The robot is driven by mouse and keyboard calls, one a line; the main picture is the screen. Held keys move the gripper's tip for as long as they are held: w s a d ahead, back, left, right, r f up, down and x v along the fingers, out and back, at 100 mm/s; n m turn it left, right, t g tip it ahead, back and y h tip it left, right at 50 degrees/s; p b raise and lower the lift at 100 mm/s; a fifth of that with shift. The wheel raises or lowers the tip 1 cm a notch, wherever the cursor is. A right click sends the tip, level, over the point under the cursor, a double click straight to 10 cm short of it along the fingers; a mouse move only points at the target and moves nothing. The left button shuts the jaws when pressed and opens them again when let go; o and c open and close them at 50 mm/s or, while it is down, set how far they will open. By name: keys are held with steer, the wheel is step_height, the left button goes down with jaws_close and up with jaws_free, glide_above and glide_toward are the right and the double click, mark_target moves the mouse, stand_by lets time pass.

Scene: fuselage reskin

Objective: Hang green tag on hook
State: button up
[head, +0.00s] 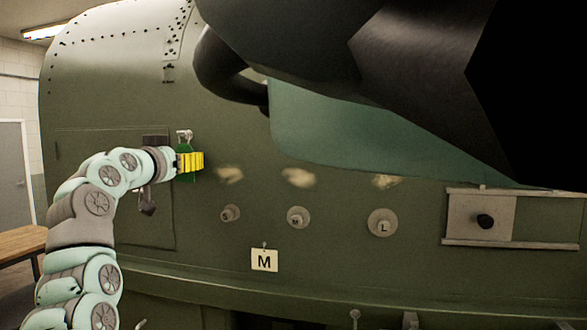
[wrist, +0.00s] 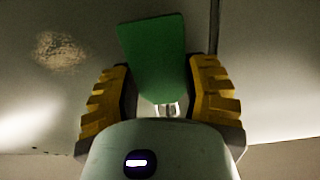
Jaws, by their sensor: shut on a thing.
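My gripper (head: 190,161) has yellow fingers and is at the left of the head view, close to the green fuselage side. It is shut on the green tag (head: 185,147), whose edges show above and below the fingers. In the wrist view the flat green tag (wrist: 153,55) stands between the two yellow fingers. A small metal hook (head: 184,134) shows just above the tag in the head view. A small bright metal piece (wrist: 168,109) shows below the tag in the wrist view. I cannot tell whether the tag touches the hook.
Three round fittings, one marked L (head: 382,222), line the fuselage to the right. A white M tag (head: 264,260) hangs below them. A wooden table (head: 22,240) stands at left.

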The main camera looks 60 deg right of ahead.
steer(key=o, duration=0.9)
steer(key=shift+c, duration=0.2)
steer(key=shift+a, duration=0.1)
